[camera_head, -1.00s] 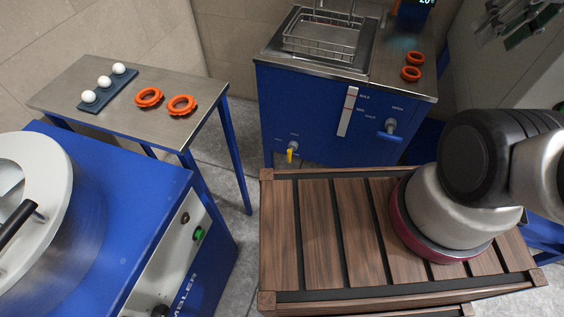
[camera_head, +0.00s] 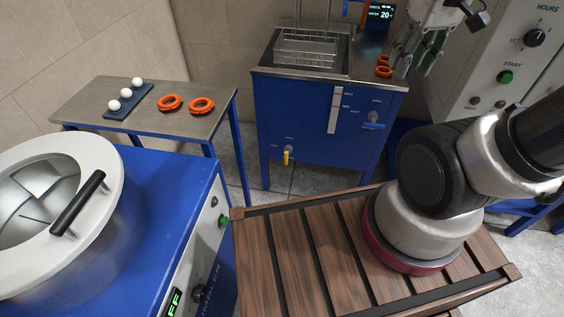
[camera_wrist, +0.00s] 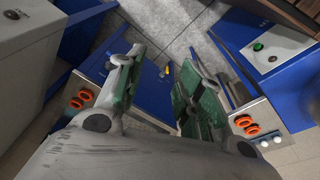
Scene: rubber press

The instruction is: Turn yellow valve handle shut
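The yellow valve handle (camera_head: 286,157) is low on the front of the blue tank cabinet (camera_head: 300,120), near its left side. It hangs downward from its fitting. In the wrist view the yellow handle (camera_wrist: 168,70) is small and far off, between my fingers. My gripper (camera_head: 424,52) is high above the right part of the cabinet top, well away from the handle. In the wrist view my gripper (camera_wrist: 158,90) has its two green-padded fingers spread apart with nothing between them.
A blue-handled valve (camera_head: 372,122) and a level gauge (camera_head: 335,110) are on the cabinet front. A steel table (camera_head: 130,118) with orange rings and white balls stands left. My slatted wooden deck (camera_head: 300,250) is in front. A grey control box (camera_head: 500,70) stands right.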

